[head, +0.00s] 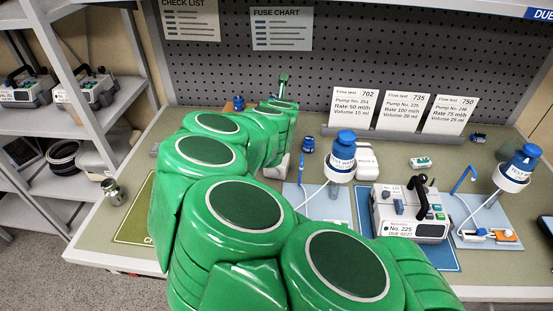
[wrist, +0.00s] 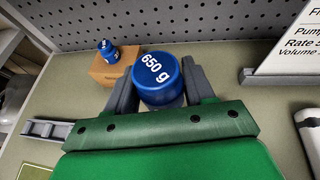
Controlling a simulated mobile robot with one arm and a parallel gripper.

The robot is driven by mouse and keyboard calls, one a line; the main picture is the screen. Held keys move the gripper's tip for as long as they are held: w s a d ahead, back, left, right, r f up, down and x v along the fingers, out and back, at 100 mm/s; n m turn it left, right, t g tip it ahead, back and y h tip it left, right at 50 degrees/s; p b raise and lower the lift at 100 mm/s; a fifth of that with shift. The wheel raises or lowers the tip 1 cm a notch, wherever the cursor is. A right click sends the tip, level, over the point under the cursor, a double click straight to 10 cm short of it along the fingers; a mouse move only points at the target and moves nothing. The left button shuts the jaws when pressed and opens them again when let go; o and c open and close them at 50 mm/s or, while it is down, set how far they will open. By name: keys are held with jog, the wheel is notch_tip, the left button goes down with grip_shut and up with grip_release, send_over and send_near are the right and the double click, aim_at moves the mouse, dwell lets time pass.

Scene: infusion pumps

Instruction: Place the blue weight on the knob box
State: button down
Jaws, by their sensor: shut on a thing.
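The blue weight (wrist: 158,84), a round cylinder marked "650 g", sits between the two grey fingers of my gripper (wrist: 161,66) in the wrist view. My gripper is shut on it. A brown box (wrist: 112,68) with a small blue knob-like piece (wrist: 107,50) on top stands ahead and to the left of the held weight, apart from it. I take it for the knob box. In the head view, the box (head: 238,107) shows just past my green arm. My arm hides the gripper and the held weight there.
A grey pegboard (wrist: 190,20) rises behind the box. A grey bracket (wrist: 48,129) lies at left. Flow test cards (head: 402,108) stand at the back right. Another small blue piece (head: 309,145) and a pump (head: 410,213) stand right of my arm.

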jog(key=d+m+h, duration=0.6)
jog(key=d+h, duration=0.1)
jog(key=d, duration=0.7)
jog(key=shift+s+d+r+g, duration=0.3)
jog(key=shift+s+d+g, duration=0.05)
jog(key=shift+g, duration=0.05)
jog(key=shift+s+a, duration=0.1)
jog(key=m+g+h, duration=0.1)
jog(key=m+h, duration=0.2)
send_over(281, 172)
jog(key=w+a, duration=0.1)
jog(key=w, duration=0.2)
notch_tip(281, 172, down, 2)
jog(key=shift+w+a+f, duration=0.1)
jog(key=shift+a+f, duration=0.05)
jog(key=shift+f, duration=1.85)
jog(key=shift+w+a+f, duration=0.1)
jog(key=shift+f, duration=1.9)
